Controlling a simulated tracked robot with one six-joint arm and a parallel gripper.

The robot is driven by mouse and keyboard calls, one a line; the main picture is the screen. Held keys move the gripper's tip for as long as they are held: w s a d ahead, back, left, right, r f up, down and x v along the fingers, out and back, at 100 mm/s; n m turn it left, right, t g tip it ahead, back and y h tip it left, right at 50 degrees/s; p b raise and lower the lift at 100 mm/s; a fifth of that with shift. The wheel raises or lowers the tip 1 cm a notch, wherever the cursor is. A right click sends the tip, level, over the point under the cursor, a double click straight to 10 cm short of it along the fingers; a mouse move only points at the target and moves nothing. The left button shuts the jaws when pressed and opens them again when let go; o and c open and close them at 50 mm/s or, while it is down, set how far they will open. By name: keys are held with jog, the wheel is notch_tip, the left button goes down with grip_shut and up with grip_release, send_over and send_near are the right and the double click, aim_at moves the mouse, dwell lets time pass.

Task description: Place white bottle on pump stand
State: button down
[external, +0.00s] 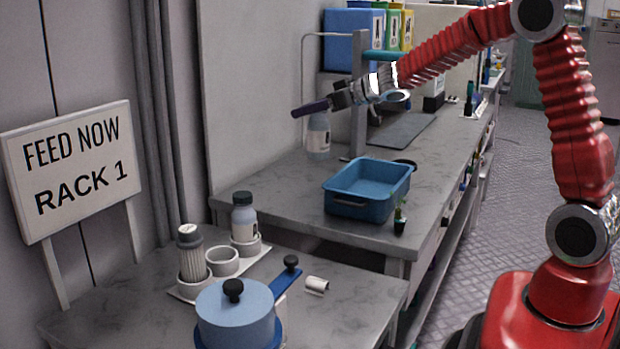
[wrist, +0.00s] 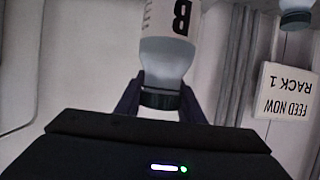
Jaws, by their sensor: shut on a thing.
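My gripper (external: 314,108) is shut on the neck of a white bottle (external: 318,140), which hangs upright below the dark fingers. In the wrist view the bottle (wrist: 168,58) shows a white label with a black "B", and its dark cap lies between the fingers (wrist: 160,100). A white stand (external: 222,262) with round cups sits on the near table. Its middle cup looks empty. A ribbed white cylinder (external: 192,258) is in the left cup and a dark-capped bottle (external: 244,218) is in the right one. I cannot tell for sure that this is the pump stand.
A blue tub (external: 345,207) and a small plant (external: 399,222) stand on the rear counter. A blue lidded pot (external: 236,320) and a small white cylinder (external: 317,285) are on the near table. The "FEED NOW RACK 1" sign (external: 70,165) stands at left.

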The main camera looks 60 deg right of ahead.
jog(key=s+a, duration=0.6)
jog(key=s, duration=0.2)
jog(key=s+a, duration=0.5)
jog(key=s, duration=0.4)
jog(key=shift+s+a+r+m+h, duration=0.25)
jog(key=shift+a+m+h, duration=0.05)
jog(key=shift+a+h, duration=0.1)
jog(key=shift+w+a, duration=0.1)
jog(key=a+f+n+g+y, duration=0.2)
jog(key=a+n+y, duration=0.1)
jog(key=a+n, duration=0.1)
jog(key=s+a+f+n+g+y, duration=0.1)
jog(key=a+f+n+g+y, duration=0.1)
jog(key=a, duration=0.5)
jog(key=a+f+n+g+y, duration=0.2)
jog(key=a+f+n+y, duration=0.2)
jog(key=a+n+y, duration=0.1)
jog(key=shift+s+a+f+n+y, duration=0.2)
jog(key=shift+a+f+n+y, duration=0.1)
jog(key=shift+a+y, duration=0.4)
jog(key=shift+d, duration=0.1)
